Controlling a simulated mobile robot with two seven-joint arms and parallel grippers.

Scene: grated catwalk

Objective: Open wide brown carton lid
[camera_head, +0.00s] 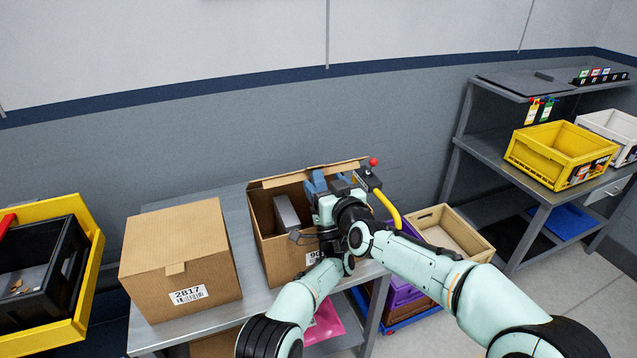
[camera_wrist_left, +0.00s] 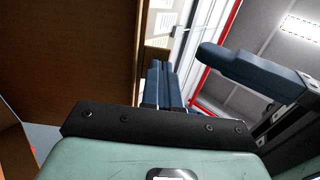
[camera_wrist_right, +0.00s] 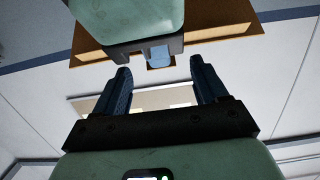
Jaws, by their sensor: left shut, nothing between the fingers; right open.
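An open brown carton (camera_head: 275,255) stands on the grey bench in the head view, with a lid flap (camera_head: 300,176) raised along its back edge. A grey box-shaped item (camera_head: 287,213) is inside. Both my grippers are close together over the carton's right side, hiding it. My left gripper (camera_wrist_left: 166,88) is shut and empty, beside brown board (camera_wrist_left: 70,50) in its wrist view. My right gripper (camera_wrist_right: 160,88) is open and empty; beyond its fingers are my left gripper and a brown panel (camera_wrist_right: 220,38). Contact with the flap cannot be told.
A closed carton marked 2817 (camera_head: 182,260) stands left of the open one on the bench (camera_head: 232,205). A yellow-rimmed black bin (camera_head: 45,270) is at far left. A wooden crate (camera_head: 447,232) and a shelf with a yellow crate (camera_head: 560,155) are at right.

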